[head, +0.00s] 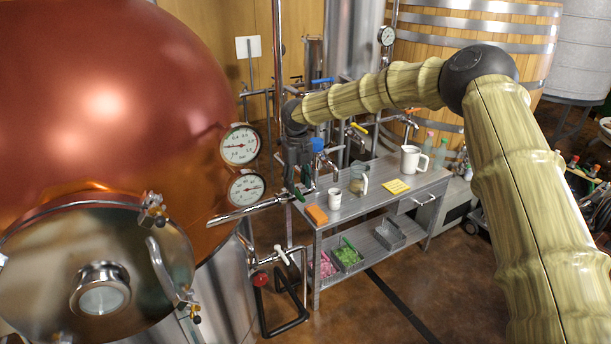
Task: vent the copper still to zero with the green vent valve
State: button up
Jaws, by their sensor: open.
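The copper still (110,80) fills the left side, with a round hatch at its front. Two dial gauges, an upper one (240,145) and a lower one (246,187), sit on its right side; their readings are too small to read surely. A metal pipe (250,210) runs right from below the gauges. At its right end is a small green handle (296,190), which I take for the vent valve; it is partly hidden. My gripper (300,183) is open, pointing down at the green handle, very close to it. I cannot tell whether they touch.
A steel bench (385,205) stands right of the gripper, with an orange block (316,214), a white mug (334,198), a glass jug (358,180), a yellow note (397,187) and a white pitcher (413,160). A blue-handled tap (318,145) is close behind. A red valve (260,279) sits low.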

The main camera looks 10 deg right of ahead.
aim_at(298, 193)
jog(key=shift+w+f+b, duration=0.25)
jog(key=shift+f+b, duration=0.15)
jog(key=shift+f, duration=0.85)
jog(key=shift+s+d+r, duration=0.1)
jog(key=shift+s+r, duration=0.05)
jog(key=shift+r, duration=0.1)
jog(key=shift+s, duration=0.35)
jog(key=shift+f, duration=0.5)
jog(key=shift+r, duration=0.15)
jog(key=shift+s, duration=0.1)
jog(key=shift+c, duration=0.8)
grip_shut()
